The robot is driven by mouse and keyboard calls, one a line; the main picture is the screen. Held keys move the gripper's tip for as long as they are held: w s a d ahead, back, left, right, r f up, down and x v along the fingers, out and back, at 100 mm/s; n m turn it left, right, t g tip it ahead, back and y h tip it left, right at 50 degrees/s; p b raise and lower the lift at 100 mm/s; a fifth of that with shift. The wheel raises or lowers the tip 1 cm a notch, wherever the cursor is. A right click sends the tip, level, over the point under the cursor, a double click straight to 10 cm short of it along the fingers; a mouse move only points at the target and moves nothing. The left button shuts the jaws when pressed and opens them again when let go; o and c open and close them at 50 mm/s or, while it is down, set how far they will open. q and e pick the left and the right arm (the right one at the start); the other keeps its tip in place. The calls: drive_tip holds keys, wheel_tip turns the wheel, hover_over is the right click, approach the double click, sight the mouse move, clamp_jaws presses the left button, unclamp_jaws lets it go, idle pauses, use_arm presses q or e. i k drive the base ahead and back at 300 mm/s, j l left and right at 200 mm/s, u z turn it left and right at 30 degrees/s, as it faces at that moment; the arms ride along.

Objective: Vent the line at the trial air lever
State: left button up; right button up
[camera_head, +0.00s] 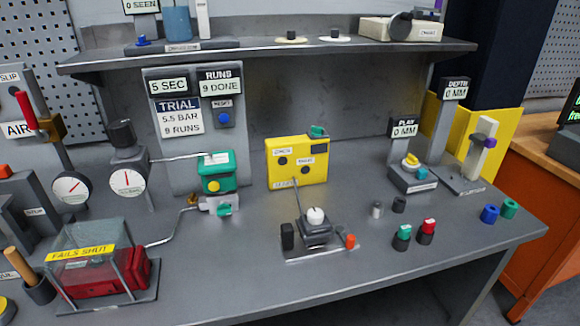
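A red-handled lever (25,110) stands at the far left, beside a partly hidden label reading "AIR" (17,130). Its handle points up and slightly left, and a brass-coloured body (50,126) sits next to it. A round gauge (72,188) is below it and a second gauge (127,181) is to the right; both have red needles, too small to read. The trial panel (182,118) reads "TRIAL 5.5 BAR 9 RUNS", with displays "5 SEC" and "9 DONE" above. Neither of my grippers is in view.
A clear guard marked "FAILS SHUT" (81,252) covers a red actuator at front left. A green unit (216,171), a yellow box (284,174) and a white-knobbed fixture (315,217) stand mid-bench. Small coloured caps lie at right. A shelf (270,52) overhangs the back.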

sight(44, 135)
drive_tip(key=j+u, duration=0.15)
drive_tip(key=u, duration=0.2)
drive_tip(key=j+u, duration=0.2)
drive_tip(key=u, duration=0.15)
drive_tip(key=j+u, duration=0.2)
drive_tip(key=u, duration=0.15)
drive_tip(key=k+j, duration=0.05)
